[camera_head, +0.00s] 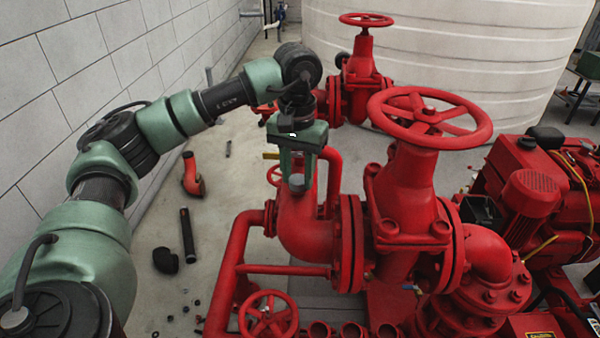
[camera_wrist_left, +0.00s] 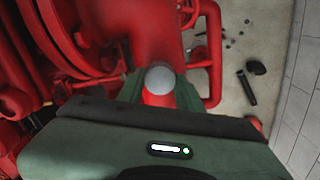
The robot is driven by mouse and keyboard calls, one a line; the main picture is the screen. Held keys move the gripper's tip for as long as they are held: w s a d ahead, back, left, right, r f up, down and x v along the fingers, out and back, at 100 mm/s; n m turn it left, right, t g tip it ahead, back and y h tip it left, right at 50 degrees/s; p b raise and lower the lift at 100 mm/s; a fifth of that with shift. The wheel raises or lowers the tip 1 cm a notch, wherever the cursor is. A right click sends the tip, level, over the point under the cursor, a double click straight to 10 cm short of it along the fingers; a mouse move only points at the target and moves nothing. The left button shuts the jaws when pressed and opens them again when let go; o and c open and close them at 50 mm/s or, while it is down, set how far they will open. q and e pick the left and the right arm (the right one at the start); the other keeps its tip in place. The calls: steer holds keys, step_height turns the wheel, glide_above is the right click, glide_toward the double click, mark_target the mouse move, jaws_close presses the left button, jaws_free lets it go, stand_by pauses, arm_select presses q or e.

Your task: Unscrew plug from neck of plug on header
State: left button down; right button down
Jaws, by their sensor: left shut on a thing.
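A grey round plug (camera_head: 296,182) sits on top of the red elbow of the header (camera_head: 305,225). In the left wrist view the plug (camera_wrist_left: 160,79) shows as a grey disc over the red pipe (camera_wrist_left: 155,35). My left gripper (camera_head: 297,172) comes down from above, its green fingers on both sides of the plug. In the left wrist view the left gripper (camera_wrist_left: 160,88) is shut on the plug. The neck under the plug is mostly hidden, so I cannot tell how far the thread is engaged. My right gripper is not in view.
A large red valve with a handwheel (camera_head: 430,118) stands close to the right. Another handwheel valve (camera_head: 366,20) is behind. A smaller handwheel (camera_head: 268,318) is low in front. Loose pipe pieces (camera_head: 187,235) lie on the floor at left, near the block wall (camera_head: 60,75).

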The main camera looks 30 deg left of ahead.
arm_select(q)
steer(key=n, duration=0.3)
steer(key=shift+n, duration=0.4)
steer(key=shift+n, duration=0.3)
steer(key=n, duration=0.4)
steer(key=shift+n, duration=0.8)
steer(key=n, duration=0.3)
